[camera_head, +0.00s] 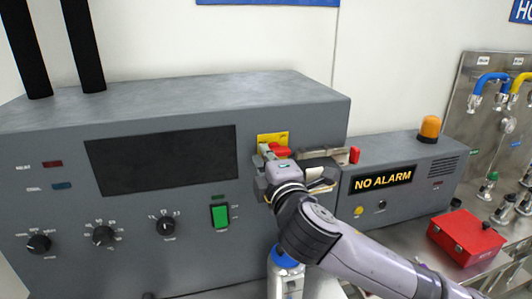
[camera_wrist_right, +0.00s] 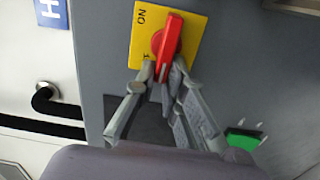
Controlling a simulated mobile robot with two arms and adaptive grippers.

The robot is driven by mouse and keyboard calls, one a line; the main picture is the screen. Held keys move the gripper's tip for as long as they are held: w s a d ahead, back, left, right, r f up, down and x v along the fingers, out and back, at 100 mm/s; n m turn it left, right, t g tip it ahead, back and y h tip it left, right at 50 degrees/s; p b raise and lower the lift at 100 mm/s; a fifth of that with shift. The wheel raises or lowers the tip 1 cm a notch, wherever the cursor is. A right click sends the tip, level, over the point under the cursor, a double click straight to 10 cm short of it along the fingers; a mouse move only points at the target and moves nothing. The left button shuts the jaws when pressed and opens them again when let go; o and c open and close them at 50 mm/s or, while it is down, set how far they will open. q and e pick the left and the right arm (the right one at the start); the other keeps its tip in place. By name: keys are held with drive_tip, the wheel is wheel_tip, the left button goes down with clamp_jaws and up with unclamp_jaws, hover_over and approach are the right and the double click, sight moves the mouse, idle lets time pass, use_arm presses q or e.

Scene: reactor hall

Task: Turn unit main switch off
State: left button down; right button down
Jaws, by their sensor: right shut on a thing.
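The unit main switch is a red rotary handle (camera_head: 281,150) on a yellow plate (camera_head: 264,138), on the front of the grey console right of its dark screen. In the right wrist view the red handle (camera_wrist_right: 169,40) lies lengthwise, slightly tilted, on the yellow plate (camera_wrist_right: 191,22). The word ON shows at the plate's upper left there; another mark lower down is partly hidden. My right gripper (camera_head: 276,158) is at the switch, its fingers (camera_wrist_right: 162,77) shut on the lower part of the handle. My left gripper is out of view.
The grey console (camera_head: 60,200) carries a dark screen (camera_head: 162,160), several black knobs and a green rocker switch (camera_head: 220,215). To the right are a NO ALARM box (camera_head: 405,200) with an orange beacon (camera_head: 429,127), and a red case (camera_head: 466,238) on the bench.

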drive_tip(key=shift+f+n, duration=0.15)
drive_tip(key=shift+n, duration=0.15)
drive_tip(key=c, duration=1.7)
unclamp_jaws()
drive_tip(key=shift+o, duration=0.2)
drive_tip(key=shift+s, duration=0.1)
drive_tip(key=v, duration=1.1)
drive_tip(key=shift+s, duration=0.35)
drive_tip(key=shift+d, duration=0.15)
